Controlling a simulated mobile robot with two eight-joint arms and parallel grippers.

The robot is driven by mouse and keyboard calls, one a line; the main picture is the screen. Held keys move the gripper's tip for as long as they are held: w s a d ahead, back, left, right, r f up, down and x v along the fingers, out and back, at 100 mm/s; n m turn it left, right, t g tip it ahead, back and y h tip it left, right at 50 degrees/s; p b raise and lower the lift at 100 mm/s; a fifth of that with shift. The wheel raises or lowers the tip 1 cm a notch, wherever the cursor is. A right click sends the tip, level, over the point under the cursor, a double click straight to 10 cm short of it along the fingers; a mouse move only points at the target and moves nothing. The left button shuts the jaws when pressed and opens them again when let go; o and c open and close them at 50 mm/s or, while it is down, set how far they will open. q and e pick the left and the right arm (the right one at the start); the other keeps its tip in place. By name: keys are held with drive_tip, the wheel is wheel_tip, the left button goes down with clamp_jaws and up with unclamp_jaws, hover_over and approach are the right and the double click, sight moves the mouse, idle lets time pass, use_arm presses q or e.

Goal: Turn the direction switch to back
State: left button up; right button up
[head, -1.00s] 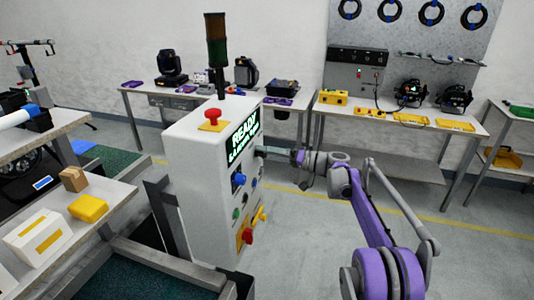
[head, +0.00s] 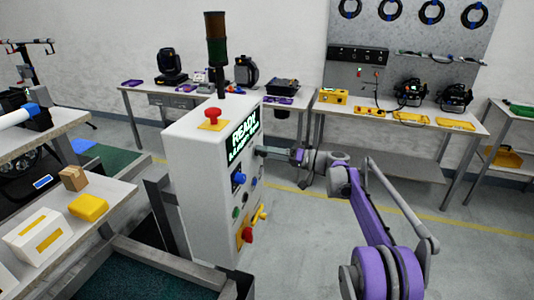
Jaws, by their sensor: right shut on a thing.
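The direction switch (head: 259,150) appears to be the dark knob at the upper right of the control cabinet's front panel, beside the lit READY screen (head: 243,141). My right gripper (head: 267,151) reaches in from the right and is shut on this knob; its fingers hide most of it. I cannot read the switch's position or its labels. The white control cabinet (head: 193,185) stands upright in the middle. My left gripper is not in view.
Below the screen are a blue knob (head: 238,180), small buttons and a red-and-yellow knob (head: 245,235). A red mushroom button (head: 212,114) and a stack light (head: 217,50) are on top. A table (head: 115,195) stands left.

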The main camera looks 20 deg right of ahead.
drive_tip(key=shift+m, duration=0.4)
drive_tip(key=shift+m+p, duration=0.45)
drive_tip(key=shift+m, duration=6.95)
drive_tip(key=o, duration=1.4)
drive_tip(key=shift+d, duration=0.1)
drive_tip(key=b+v, duration=0.1)
drive_tip(key=v, duration=0.9)
drive_tip(key=shift+s+d, duration=0.3)
